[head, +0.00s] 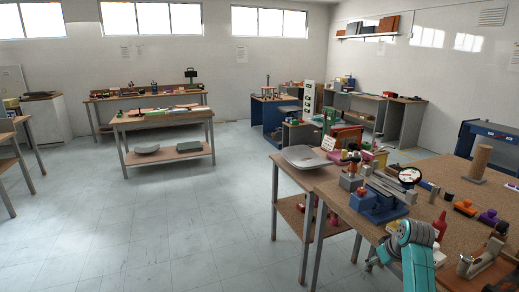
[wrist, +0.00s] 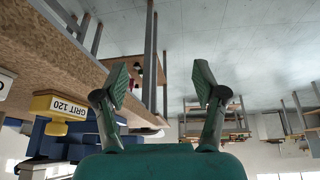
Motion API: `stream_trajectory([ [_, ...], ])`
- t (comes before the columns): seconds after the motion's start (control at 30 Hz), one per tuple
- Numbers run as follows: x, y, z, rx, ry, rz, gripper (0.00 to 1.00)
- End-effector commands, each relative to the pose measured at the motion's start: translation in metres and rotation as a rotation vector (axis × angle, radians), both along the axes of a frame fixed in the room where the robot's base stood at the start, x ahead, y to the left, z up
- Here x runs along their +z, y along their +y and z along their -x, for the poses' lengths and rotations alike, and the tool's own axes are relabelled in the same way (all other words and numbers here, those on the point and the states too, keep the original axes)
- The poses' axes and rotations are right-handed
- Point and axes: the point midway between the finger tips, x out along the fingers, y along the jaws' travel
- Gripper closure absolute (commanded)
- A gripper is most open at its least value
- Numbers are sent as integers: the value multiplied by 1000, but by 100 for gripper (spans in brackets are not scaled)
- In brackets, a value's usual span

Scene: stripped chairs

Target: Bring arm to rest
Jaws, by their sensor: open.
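Part of my arm (head: 415,258), teal with a grey joint, shows at the lower right of the head view, in front of the near workbench's edge. In the wrist view my gripper (wrist: 160,84) has its two green-padded fingers spread wide, with nothing between them. I cannot make out the fingers clearly in the head view. The wrist picture is upside down, with floor at the top and windows at the bottom. The gripper is beside the workbench edge (wrist: 65,45), facing out over open floor.
The near workbench (head: 440,205) is crowded with a blue vise (head: 378,203), a dial gauge (head: 409,176), a red bottle (head: 440,226) and a wooden cylinder (head: 480,162). A yellow block marked GRIT 120 (wrist: 60,106) lies left of the gripper. The floor (head: 190,225) left of the bench is clear.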

Motion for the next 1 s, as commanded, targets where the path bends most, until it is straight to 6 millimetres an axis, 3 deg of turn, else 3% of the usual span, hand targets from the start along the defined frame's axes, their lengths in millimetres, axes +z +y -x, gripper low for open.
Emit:
stream_trajectory([
  [0.03,-24,10,9,-9,-9,-1,30],
  [0.2,-82,35,36,-46,-68,7,30],
  [0.5,-162,80,101,-104,-170,16,30],
  [0.8,-211,120,185,-148,-274,22,30],
  [1.0,-225,144,246,-172,-346,23,30],
])
